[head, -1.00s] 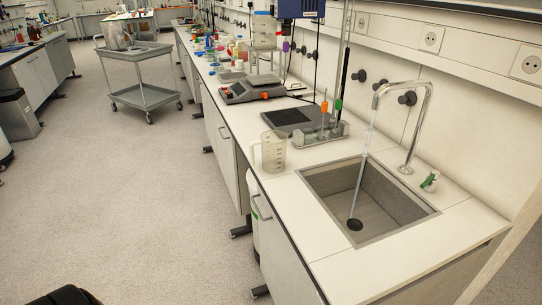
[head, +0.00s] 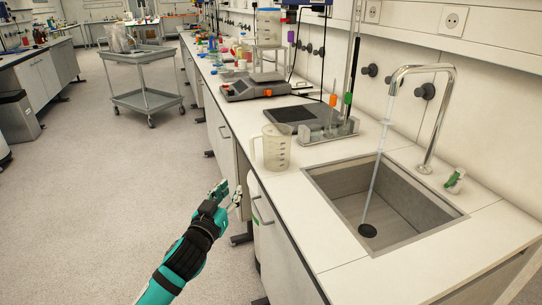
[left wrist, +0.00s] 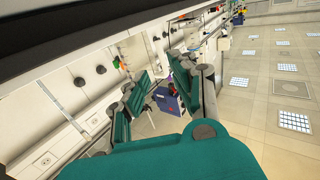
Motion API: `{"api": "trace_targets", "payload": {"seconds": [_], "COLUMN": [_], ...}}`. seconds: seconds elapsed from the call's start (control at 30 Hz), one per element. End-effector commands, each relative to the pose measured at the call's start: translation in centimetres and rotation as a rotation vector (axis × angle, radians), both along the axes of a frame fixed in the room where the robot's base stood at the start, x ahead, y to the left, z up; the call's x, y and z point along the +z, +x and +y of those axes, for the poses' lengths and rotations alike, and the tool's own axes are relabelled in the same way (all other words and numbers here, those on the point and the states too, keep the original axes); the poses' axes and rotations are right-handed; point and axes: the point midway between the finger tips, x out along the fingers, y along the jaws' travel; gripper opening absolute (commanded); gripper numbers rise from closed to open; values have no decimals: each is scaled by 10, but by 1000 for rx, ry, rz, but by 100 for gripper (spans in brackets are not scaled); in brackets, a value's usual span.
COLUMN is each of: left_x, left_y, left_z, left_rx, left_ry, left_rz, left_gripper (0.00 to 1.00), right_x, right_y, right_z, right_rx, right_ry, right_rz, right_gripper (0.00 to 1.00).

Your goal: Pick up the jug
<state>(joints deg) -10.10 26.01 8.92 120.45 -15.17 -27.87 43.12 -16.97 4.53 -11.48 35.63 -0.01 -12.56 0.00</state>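The jug (head: 275,150) is a clear measuring jug with dark markings and a handle on its left side. It stands upright on the white counter, near the front edge and left of the sink. My left gripper (head: 230,191) is below and to the left of the jug in the head view, in front of the cabinet fronts and apart from the jug. Its teal fingers are spread with nothing between them, as the left wrist view (left wrist: 175,95) also shows. I cannot make out the jug in the left wrist view. My right gripper is not in view.
A sink (head: 410,217) with a running tap (head: 437,120) lies right of the jug. Behind the jug are a dark-topped plate device (head: 292,114), a rack with orange- and green-topped items (head: 330,132) and a scale (head: 252,90). A grey trolley (head: 146,100) stands on the open floor.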

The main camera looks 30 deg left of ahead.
Motion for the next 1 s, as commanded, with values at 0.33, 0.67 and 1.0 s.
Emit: {"api": "trace_targets", "payload": {"seconds": [0.33,0.67,1.0], "left_x": [3,1,8], "left_y": [72,112,153], "left_z": [16,25,32], "left_rx": [1,1,1], "left_ry": [2,1,1], "left_rz": [0,2,2], "left_gripper": [26,26,26], "right_x": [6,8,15], "right_y": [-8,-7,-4], "right_z": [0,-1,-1], "right_rx": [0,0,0], "right_ry": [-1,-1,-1], "right_rz": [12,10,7], "right_gripper": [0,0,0]}}
